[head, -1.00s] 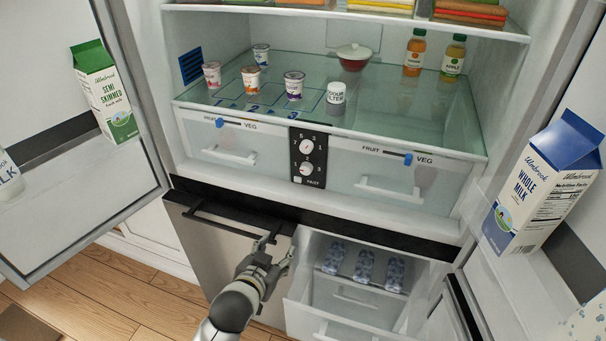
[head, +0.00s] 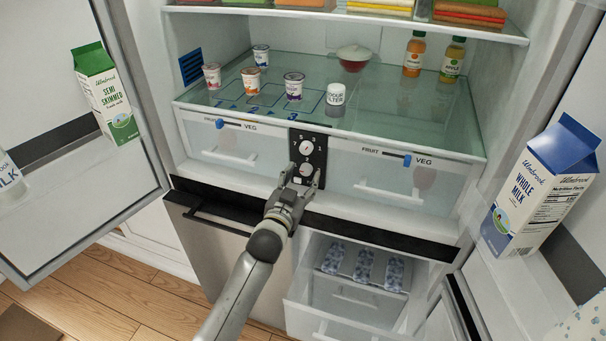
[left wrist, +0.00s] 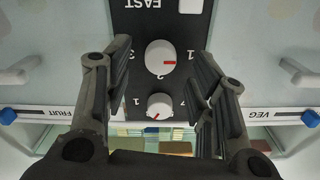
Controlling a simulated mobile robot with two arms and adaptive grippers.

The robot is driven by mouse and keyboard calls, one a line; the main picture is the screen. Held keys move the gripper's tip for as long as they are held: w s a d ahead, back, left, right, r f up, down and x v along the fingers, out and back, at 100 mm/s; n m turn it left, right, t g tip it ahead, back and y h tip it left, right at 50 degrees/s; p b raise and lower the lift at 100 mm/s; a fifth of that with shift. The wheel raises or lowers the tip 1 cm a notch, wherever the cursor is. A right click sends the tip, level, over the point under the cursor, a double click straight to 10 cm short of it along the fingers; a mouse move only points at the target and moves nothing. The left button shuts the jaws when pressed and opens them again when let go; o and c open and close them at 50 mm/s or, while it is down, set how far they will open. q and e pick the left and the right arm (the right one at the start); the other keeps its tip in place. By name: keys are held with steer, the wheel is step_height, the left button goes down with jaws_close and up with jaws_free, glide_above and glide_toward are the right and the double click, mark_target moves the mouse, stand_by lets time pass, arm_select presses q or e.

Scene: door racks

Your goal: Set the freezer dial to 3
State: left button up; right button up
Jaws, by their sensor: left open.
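A black control panel (head: 321,150) at the front middle of the fridge carries two white dials. The upper dial (head: 306,147) is in clear view. The lower dial (head: 306,168) is partly hidden by my gripper. The upper dial also shows there (left wrist: 159,105). My left gripper (head: 300,176) is open in front of the lower dial. In the wrist view its fingers (left wrist: 163,62) stand on either side of that dial, with gaps.
A left slider (head: 220,124) and a right slider (head: 407,160) sit on the drawers beside the panel. Several pots and bottles stand on the glass shelf (head: 400,110) above. An open freezer drawer (head: 335,315) juts out below right. Open doors flank both sides.

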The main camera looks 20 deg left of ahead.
arm_select(q)
steer(key=shift+w, duration=0.95)
steer(key=c, duration=1)
